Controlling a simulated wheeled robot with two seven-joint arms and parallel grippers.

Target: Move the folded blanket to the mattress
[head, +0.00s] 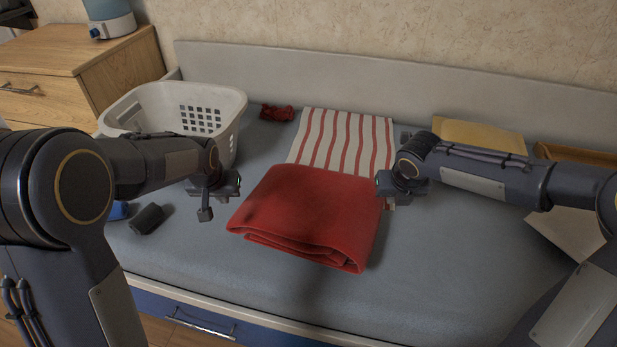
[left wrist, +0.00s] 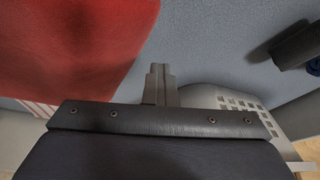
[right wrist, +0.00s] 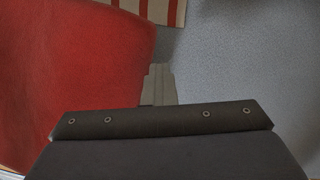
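The folded red blanket (head: 305,215) lies partly on a red-and-white striped cloth (head: 345,140) and partly on the grey-blue mattress (head: 450,270). My left gripper (head: 206,213) hangs just left of the blanket, shut and empty; its closed fingers show beside the red fabric in the left wrist view (left wrist: 160,85). My right gripper (head: 391,202) is at the blanket's right edge, shut with nothing seen between its fingers (right wrist: 159,85). I cannot tell whether the right fingers touch the blanket.
A white laundry basket (head: 225,105) stands at the back left. A small red item (head: 277,112) lies behind the blanket. A dark roll (head: 147,218) lies at the left. A yellow folder (head: 480,136) is at the back right.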

